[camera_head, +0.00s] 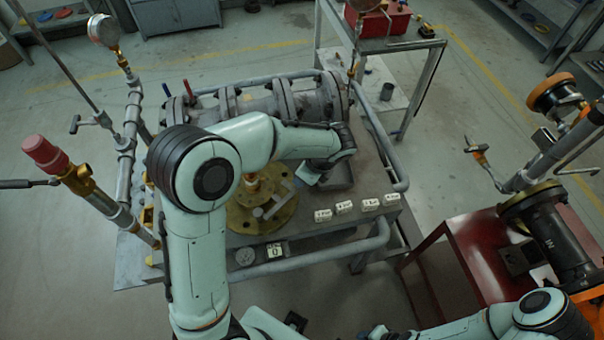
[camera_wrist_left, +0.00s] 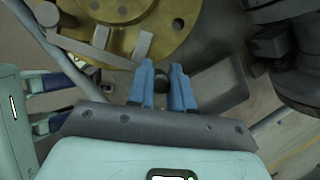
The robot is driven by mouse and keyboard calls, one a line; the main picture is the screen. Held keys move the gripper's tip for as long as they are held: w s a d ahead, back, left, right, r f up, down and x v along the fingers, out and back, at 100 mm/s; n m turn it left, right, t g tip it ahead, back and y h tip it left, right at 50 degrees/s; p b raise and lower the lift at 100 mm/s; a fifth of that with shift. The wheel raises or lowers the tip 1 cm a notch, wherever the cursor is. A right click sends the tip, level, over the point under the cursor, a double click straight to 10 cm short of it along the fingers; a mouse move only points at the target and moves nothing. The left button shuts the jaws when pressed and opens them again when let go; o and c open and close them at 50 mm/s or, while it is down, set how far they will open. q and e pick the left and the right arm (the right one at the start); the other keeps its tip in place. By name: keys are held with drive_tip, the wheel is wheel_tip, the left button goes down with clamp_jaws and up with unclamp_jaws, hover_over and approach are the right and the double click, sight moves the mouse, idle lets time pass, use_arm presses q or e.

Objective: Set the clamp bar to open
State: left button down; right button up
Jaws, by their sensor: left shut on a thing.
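The clamp bar is a grey bar (camera_head: 272,207) over a round brass flange (camera_head: 243,213) on the bench. In the left wrist view the bar (camera_wrist_left: 85,50) crosses the edge of the brass flange (camera_wrist_left: 125,15), with a dark round knob (camera_wrist_left: 162,78) near its end. My left gripper (camera_head: 312,178) reaches over the bench to the right of the flange. In the left wrist view its blue fingers (camera_wrist_left: 166,85) are closed around the knob. The arm hides part of the flange. Two separated fingers at the left of the wrist view look like my right gripper (camera_wrist_left: 50,102), open and empty.
A large grey flanged pipe (camera_head: 265,98) lies behind the flange. Several white labels (camera_head: 345,207) line the front bench edge. A pressure gauge (camera_head: 103,30) and pipes rise at left. A red table (camera_head: 470,262) stands at right.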

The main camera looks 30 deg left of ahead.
use_arm(q)
drive_tip(key=c, duration=1.3)
unclamp_jaws()
